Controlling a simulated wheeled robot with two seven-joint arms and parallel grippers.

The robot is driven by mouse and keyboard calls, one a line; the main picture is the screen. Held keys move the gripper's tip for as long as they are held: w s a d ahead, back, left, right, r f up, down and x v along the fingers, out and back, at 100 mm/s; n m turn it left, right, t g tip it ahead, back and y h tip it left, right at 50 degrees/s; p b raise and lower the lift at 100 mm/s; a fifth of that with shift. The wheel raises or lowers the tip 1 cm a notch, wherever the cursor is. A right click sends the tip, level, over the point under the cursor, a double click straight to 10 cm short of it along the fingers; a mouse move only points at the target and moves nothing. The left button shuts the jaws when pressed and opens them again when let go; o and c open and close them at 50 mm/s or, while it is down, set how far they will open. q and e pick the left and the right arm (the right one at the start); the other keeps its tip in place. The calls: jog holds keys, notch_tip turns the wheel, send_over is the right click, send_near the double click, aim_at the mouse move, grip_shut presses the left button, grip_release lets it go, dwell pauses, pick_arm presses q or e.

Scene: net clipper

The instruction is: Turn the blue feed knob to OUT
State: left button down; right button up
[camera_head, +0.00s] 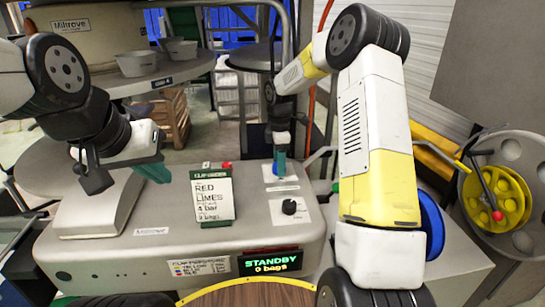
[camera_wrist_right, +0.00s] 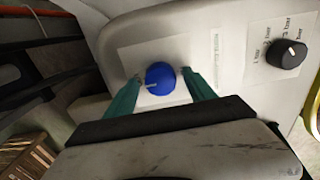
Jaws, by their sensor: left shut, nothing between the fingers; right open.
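The blue feed knob (camera_wrist_right: 160,78) sits on a pale label plate on the machine's top, and its white pointer line faces left in the right wrist view. My right gripper (camera_wrist_right: 161,84) is open, with one green finger on each side of the knob; I cannot tell whether they touch it. In the head view my right gripper (camera_head: 279,170) points down over the plate and hides the knob. My left gripper (camera_head: 155,172) is shut and empty, above the machine's left part. The OUT marking cannot be read.
A black pressure knob (camera_head: 289,207) is near the feed knob. An order card (camera_head: 212,196) reading RED and LIMES stands on the machine (camera_head: 125,255). A display (camera_head: 270,262) reads STANDBY, 0 bags. A yellow reel (camera_head: 497,197) stands at the right.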

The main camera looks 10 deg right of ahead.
notch_tip(320, 180, up, 8)
jog(key=shift+f, duration=0.1)
dwell(0.4)
